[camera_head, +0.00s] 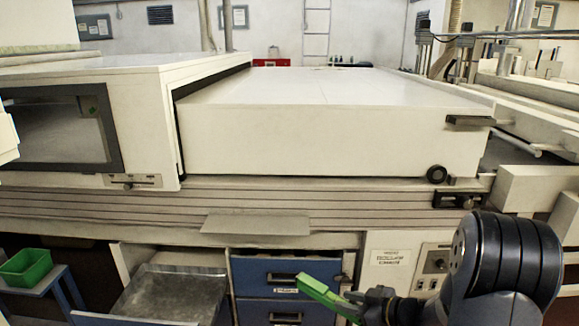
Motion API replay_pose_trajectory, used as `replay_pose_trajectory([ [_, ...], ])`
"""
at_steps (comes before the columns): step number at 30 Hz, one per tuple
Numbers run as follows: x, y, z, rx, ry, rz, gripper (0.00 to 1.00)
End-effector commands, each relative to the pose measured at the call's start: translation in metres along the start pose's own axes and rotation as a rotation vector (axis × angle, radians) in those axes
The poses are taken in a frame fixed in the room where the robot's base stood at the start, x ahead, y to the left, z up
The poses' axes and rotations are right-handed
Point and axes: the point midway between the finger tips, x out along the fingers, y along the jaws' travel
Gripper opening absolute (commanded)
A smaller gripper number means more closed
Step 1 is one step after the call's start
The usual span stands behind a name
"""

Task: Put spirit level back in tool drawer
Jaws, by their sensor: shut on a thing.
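A bright green bar, which I take to be the spirit level (318,290), is held in my gripper (354,299) at the bottom centre. It slants from upper left to lower right. My gripper is shut on its right end, and the fingers are partly hidden. The level shows in front of a closed blue drawer (256,270). To its left a drawer with a grey metal inside (165,293) stands open, and its visible floor looks empty. I cannot tell which drawer is the tool drawer.
A large white machine housing (330,140) fills the middle above the drawers. A small ledge (256,224) juts out over them. A green bin (26,266) sits on a blue stand at the left. A control panel (432,262) is right of the blue drawers.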

Motion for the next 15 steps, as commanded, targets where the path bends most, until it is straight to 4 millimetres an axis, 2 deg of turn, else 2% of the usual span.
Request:
replay_pose_trajectory([
  [1, -0.003, 0.001, -0.011, 0.004, 0.001, 0.013, 0.00],
  [8, -0.010, 0.006, -0.049, 0.039, 0.001, 0.097, 0.00],
  [15, -0.029, 0.012, -0.111, 0.101, 0.001, 0.246, 0.00],
])
